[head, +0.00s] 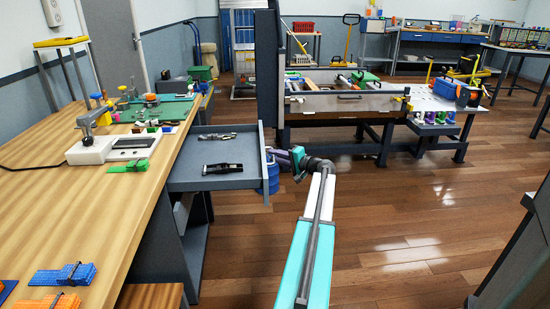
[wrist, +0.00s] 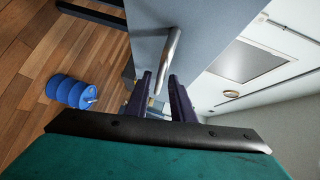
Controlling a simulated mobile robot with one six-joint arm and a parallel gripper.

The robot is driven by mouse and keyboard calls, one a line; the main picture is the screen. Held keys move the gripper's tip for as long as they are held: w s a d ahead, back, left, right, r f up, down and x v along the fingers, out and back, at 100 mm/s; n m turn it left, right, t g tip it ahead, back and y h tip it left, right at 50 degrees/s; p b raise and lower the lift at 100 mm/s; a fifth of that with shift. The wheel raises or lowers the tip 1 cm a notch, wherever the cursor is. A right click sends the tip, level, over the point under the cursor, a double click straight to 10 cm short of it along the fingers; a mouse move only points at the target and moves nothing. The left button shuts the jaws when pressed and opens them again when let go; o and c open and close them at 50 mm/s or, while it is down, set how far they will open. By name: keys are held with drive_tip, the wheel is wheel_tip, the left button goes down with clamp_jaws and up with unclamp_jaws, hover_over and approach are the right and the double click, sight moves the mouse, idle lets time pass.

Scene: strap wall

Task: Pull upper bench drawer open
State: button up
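The bench drawer (head: 215,175) stands out from the right side of the wooden bench, open, with dark tools lying in it. Its grey front (wrist: 150,25) fills the upper middle of the wrist view. A metal bar handle (wrist: 172,50) is on that front. My gripper (wrist: 160,75) has its two dark purple fingers apart, one on each side of the handle's lower end, with gaps showing. In the head view my gripper (head: 277,157) is beside the outer face of the drawer front. Contact with the handle cannot be told.
The bench top (head: 70,215) carries green mats, clamps and straps. A blue drum (wrist: 70,92) stands on the floor near the drawer. A grey workbench (head: 340,103) stands beyond. The wooden floor (head: 430,220) to the right is clear.

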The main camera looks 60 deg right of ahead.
drive_tip(key=shift+o, duration=0.3)
drive_tip(key=shift+s, duration=0.1)
drive_tip(key=p+v, duration=0.1)
drive_tip(key=v, duration=1.2)
drive_tip(key=shift+s, duration=0.3)
drive_tip(key=shift+s+a, duration=0.1)
drive_tip(key=shift+a, duration=0.05)
